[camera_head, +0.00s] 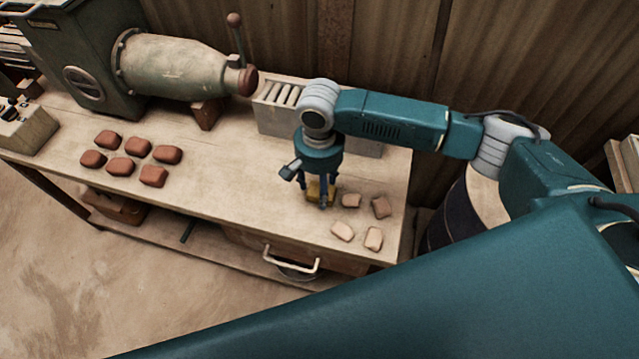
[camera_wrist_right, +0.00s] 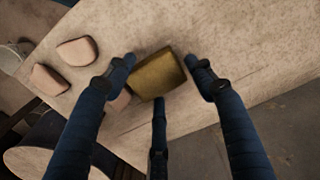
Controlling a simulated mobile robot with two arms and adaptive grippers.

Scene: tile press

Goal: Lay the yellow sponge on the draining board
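The yellow sponge (camera_wrist_right: 158,75) lies on the worktable between the spread fingers of my right gripper (camera_wrist_right: 160,80) in the right wrist view. Gaps show between it and the two side fingertips; the third finger comes in close to its near edge. In the head view my right gripper (camera_head: 318,195) points down at the table and partly hides the sponge (camera_head: 314,188). A pale, ribbed board with slats (camera_head: 280,92), which looks like the draining board, stands at the table's back, behind the gripper. My left gripper is not in view.
Several pale pink pieces (camera_head: 381,207) lie just right of the sponge. Several red-brown blocks (camera_head: 122,165) lie at the left. A green press machine (camera_head: 180,65) stands at the back left. The table (camera_head: 230,190) is clear between the blocks and the gripper.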

